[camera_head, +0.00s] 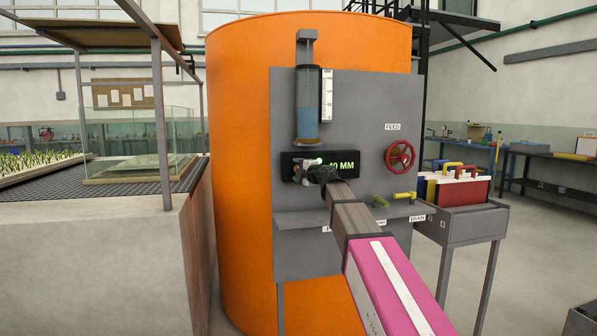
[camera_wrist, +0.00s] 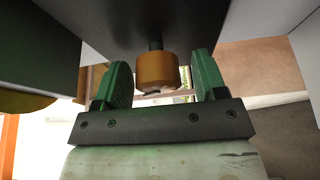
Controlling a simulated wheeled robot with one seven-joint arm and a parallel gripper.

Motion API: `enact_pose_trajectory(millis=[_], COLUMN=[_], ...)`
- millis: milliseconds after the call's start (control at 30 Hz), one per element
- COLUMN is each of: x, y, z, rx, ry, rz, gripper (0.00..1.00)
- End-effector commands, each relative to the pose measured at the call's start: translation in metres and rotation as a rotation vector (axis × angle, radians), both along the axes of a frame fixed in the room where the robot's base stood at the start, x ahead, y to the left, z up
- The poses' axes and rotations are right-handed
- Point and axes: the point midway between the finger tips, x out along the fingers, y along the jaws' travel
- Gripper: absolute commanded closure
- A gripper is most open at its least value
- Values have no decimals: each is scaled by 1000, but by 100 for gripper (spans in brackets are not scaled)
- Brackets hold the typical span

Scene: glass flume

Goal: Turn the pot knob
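In the wrist view an orange-brown round knob (camera_wrist: 156,71) on a short dark stem sits between the two green fingertips of my gripper (camera_wrist: 162,80). The fingers stand apart on either side of the knob, with a narrow gap visible at each side, so the gripper looks open around it. I cannot tell whether this is the pot knob, as no label shows there. In the camera_head view my gripper (camera_head: 316,170) is in front of the dark display (camera_head: 345,162) on the grey panel (camera_head: 350,110), covering part of its reading. The knob is hidden in that view.
A glass tube (camera_head: 308,108) hangs just above the gripper. The orange tank (camera_head: 238,150) is behind. A rack of coloured folders (camera_head: 455,185) stands at right.

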Motion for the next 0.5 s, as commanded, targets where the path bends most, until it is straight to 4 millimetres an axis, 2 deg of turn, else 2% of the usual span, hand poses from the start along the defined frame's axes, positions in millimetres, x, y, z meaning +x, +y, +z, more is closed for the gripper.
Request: enact_pose_trajectory(millis=[267,500], x=[-5,-30], y=[-4,-24], z=[0,0], rx=[1,1], ry=[0,-1], rz=[-1,-3], gripper=[35,35])
